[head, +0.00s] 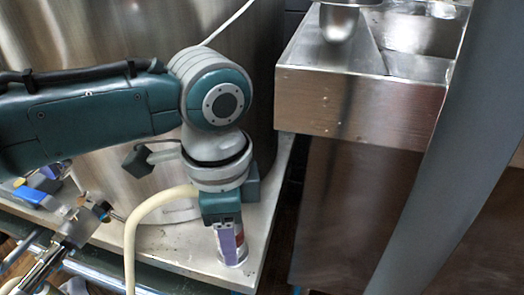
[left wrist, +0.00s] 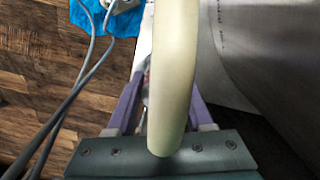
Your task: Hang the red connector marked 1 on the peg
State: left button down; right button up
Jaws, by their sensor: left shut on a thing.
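My left gripper (head: 233,258) points down over the metal bench at the foot of the big steel vessel. Its purple fingers are shut on a small, partly red and silvery piece (head: 236,250), which looks like the red connector. Its mark cannot be read. In the left wrist view the fingers (left wrist: 160,108) show on both sides of a thick cream hose (left wrist: 172,70), which hides most of what is between them. The hose also shows in the head view (head: 131,240), arching beside the gripper. I cannot make out the peg. My right gripper is not in view.
The steel vessel (head: 110,170) stands behind my arm. Metal fittings (head: 78,228) and a blue item (head: 30,195) are at the left. A steel sink (head: 350,105) is at the right. In the left wrist view, grey cables (left wrist: 80,75) run past a blue patch (left wrist: 120,22).

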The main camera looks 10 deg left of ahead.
pick_arm(q)
jog(key=shift+f, duration=0.4)
jog(key=shift+c, duration=1)
grip_release()
jog(key=shift+r, duration=0.1)
